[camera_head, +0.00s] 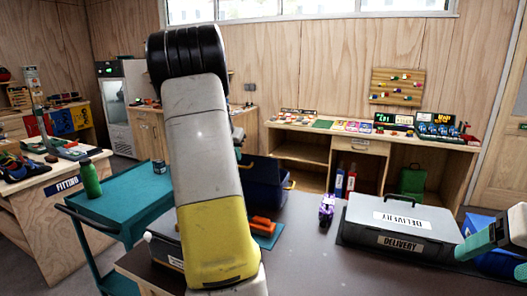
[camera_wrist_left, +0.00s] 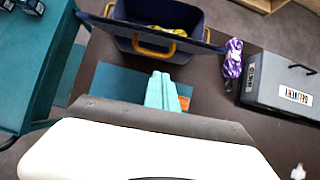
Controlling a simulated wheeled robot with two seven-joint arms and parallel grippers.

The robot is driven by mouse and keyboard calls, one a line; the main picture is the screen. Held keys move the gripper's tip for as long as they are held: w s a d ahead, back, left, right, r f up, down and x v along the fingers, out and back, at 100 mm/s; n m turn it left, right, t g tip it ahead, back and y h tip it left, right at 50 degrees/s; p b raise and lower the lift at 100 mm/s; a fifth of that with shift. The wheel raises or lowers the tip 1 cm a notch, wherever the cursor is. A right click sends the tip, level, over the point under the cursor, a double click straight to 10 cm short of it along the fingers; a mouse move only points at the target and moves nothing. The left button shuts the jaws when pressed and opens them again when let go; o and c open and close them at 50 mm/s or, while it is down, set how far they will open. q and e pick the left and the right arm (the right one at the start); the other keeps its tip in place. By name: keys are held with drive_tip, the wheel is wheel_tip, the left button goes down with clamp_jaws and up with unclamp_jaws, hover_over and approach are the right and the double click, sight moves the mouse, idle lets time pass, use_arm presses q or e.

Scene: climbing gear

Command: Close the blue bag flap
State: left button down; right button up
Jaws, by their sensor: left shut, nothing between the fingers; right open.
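The blue bag (camera_head: 262,182) is dark navy with yellow handles and stands behind my left arm in the head view, partly hidden by it. In the left wrist view the bag (camera_wrist_left: 188,54) shows from above, open at the top, with something yellow inside. A dark panel edge slants along its near side; I cannot tell for sure that it is the flap. My left gripper (camera_wrist_left: 162,92) has its teal fingers together and empty, in front of the bag in the picture. In the head view my left arm hides most of it. My right gripper (camera_head: 488,262) is open at the right edge.
A grey delivery case (camera_head: 390,222) and a small purple item (camera_head: 326,210) are on the dark table right of the bag. An orange item (camera_head: 262,226) is on a teal mat (camera_wrist_left: 110,85) before the bag. A teal cart (camera_head: 125,195) with a green bottle (camera_head: 90,178) stands left.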

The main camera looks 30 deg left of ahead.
sight(245, 156)
use_arm(q)
drive_tip(key=w+f, duration=0.1)
drive_tip(key=w, duration=0.1)
drive_tip(key=w+f, duration=0.1)
drive_tip(key=w, duration=0.1)
drive_tip(key=w+a+f, duration=0.1)
drive_tip(key=w+f, duration=0.1)
drive_tip(key=shift+w, duration=0.2)
drive_tip(key=shift+w+r, duration=0.1)
drive_tip(key=shift+w, duration=0.3)
drive_tip(key=shift+w+r, duration=0.1)
